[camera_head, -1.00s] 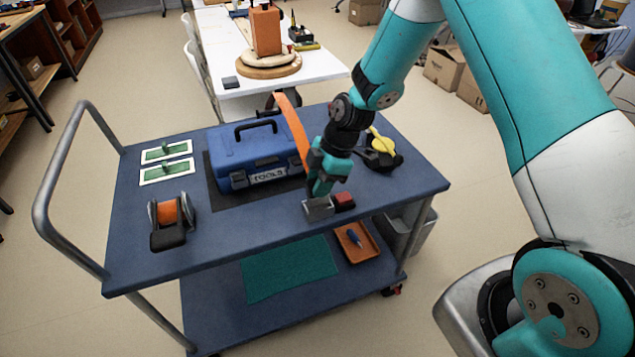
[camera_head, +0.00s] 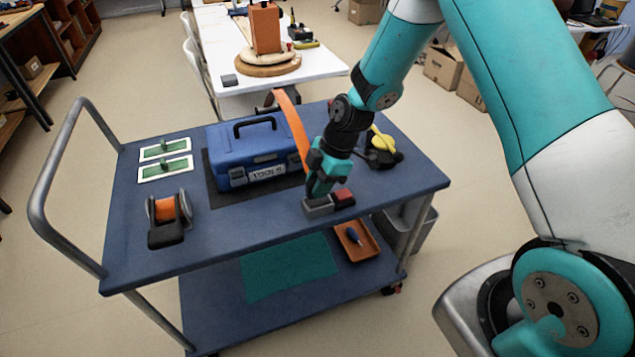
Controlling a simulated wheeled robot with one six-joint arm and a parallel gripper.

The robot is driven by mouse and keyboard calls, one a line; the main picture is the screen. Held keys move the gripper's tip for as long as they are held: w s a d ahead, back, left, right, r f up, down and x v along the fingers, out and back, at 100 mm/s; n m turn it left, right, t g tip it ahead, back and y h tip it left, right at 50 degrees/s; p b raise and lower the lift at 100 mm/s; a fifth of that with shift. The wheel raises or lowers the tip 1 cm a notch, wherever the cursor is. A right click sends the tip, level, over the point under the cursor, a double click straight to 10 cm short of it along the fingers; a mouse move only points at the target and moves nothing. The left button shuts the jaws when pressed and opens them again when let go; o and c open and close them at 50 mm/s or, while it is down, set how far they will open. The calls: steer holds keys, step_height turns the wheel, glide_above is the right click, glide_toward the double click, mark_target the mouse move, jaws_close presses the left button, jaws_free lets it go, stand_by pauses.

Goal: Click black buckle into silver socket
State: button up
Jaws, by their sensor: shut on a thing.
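The silver socket (camera_head: 317,206) is a small grey block with a red part (camera_head: 343,197) at its right side, on the cart top near its front right. My gripper (camera_head: 317,193) points down right above and behind the grey block, with its fingers close together. An orange strap (camera_head: 293,122) runs over the right side of the blue toolbox down to my gripper. My gripper is shut on the strap's end, where the black buckle is mostly hidden by the fingers. I cannot tell whether the buckle touches the socket or is inside it.
The blue toolbox (camera_head: 248,152) stands just left of my gripper. An orange strap reel (camera_head: 167,217) and two green-and-white plates (camera_head: 165,168) are farther left. A black and yellow tool (camera_head: 383,150) lies behind right. The cart top (camera_head: 240,228) is clear in front.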

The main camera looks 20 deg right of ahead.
steer(key=shift+f+b, duration=0.8)
steer(key=shift+f, duration=0.3)
stand_by(0.3)
steer(key=o, duration=0.9)
steer(key=shift+o, duration=0.2)
steer(key=shift+r, duration=0.1)
steer(key=shift+r+p, duration=2.8)
steer(key=shift+r, duration=1.15)
steer(key=shift+r, duration=0.1)
